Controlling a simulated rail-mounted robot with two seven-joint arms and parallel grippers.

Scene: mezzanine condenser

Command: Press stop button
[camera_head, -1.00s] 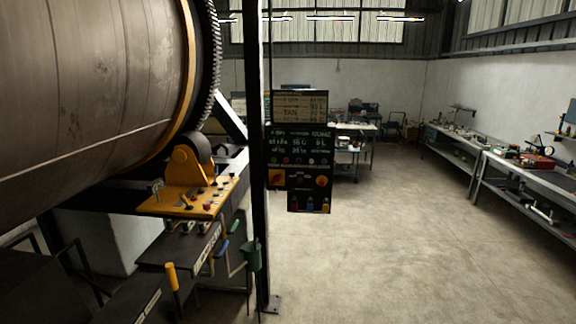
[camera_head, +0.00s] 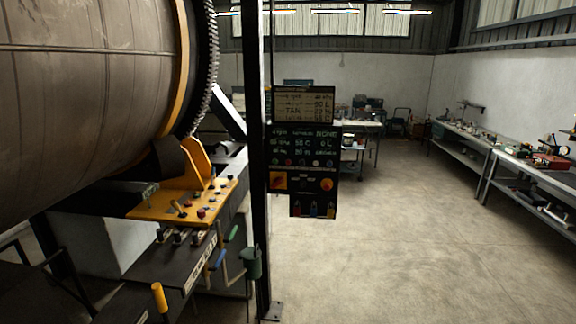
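A dark control panel (camera_head: 303,172) hangs beside a black post, with a lit display (camera_head: 304,104) on top. Below its text rows is a row of small round buttons (camera_head: 302,160), one of them reddish. A yellow console (camera_head: 185,202) with levers and small knobs, one red (camera_head: 201,213), stands left of the post. The labels are too small to tell which button is stop. Neither of my grippers is in view.
A large drum (camera_head: 90,90) with a toothed ring fills the upper left. The black post (camera_head: 257,230) stands between console and panel. Workbenches (camera_head: 470,143) line the right wall. The concrete floor (camera_head: 400,240) in the middle is clear.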

